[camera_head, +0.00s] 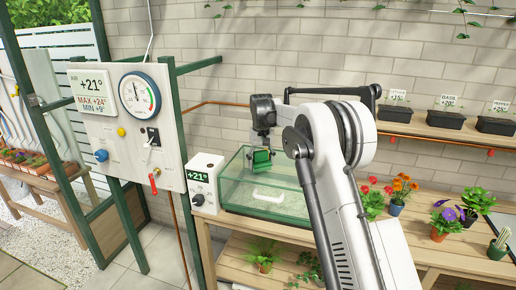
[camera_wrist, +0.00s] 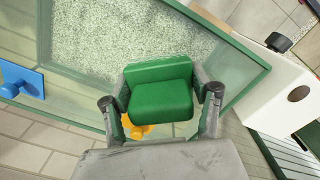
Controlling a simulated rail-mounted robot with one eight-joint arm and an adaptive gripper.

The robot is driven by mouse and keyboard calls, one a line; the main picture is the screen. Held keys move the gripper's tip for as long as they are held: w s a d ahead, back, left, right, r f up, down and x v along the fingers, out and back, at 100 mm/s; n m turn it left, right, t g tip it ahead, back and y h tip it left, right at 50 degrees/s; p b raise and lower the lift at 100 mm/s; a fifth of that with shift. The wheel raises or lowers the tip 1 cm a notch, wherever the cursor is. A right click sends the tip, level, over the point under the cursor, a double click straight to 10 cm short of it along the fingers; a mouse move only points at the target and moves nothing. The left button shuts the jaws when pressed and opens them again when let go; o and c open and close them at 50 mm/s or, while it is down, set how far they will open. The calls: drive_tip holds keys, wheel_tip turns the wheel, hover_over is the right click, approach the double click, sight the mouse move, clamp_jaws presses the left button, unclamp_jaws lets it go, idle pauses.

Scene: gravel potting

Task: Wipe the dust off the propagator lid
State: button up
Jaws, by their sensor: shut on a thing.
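My gripper (camera_head: 262,150) is shut on a green block (camera_head: 261,161), held over the back of the propagator. In the wrist view the fingers of my gripper (camera_wrist: 160,95) clasp the green block (camera_wrist: 160,72) from both sides. I cannot tell whether the block touches the lid, or whether the speckle is dust.
A white control box (camera_head: 205,183) stands just left of the propagator. Potted flowers (camera_head: 398,190) stand to the right on the wooden bench (camera_head: 240,252). A shelf with black planters (camera_head: 447,119) hangs behind. A gauge panel (camera_head: 128,125) stands at left. A blue piece (camera_wrist: 22,82) shows in the wrist view.

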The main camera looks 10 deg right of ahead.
sight(263, 152)
drive_tip(key=shift+s+d+r+p, duration=0.15)
drive_tip(key=shift+r, duration=0.45)
drive_tip(key=shift+s+d+r+p, duration=0.1)
drive_tip(key=shift+r+p, duration=0.05)
drive_tip(key=shift+r, duration=0.45)
drive_tip(key=shift+w+r, duration=0.15)
drive_tip(key=shift+r, duration=0.15)
drive_tip(key=shift+r+p, duration=0.95)
drive_tip(key=shift+r, duration=0.95)
drive_tip(key=shift+f, duration=0.1)
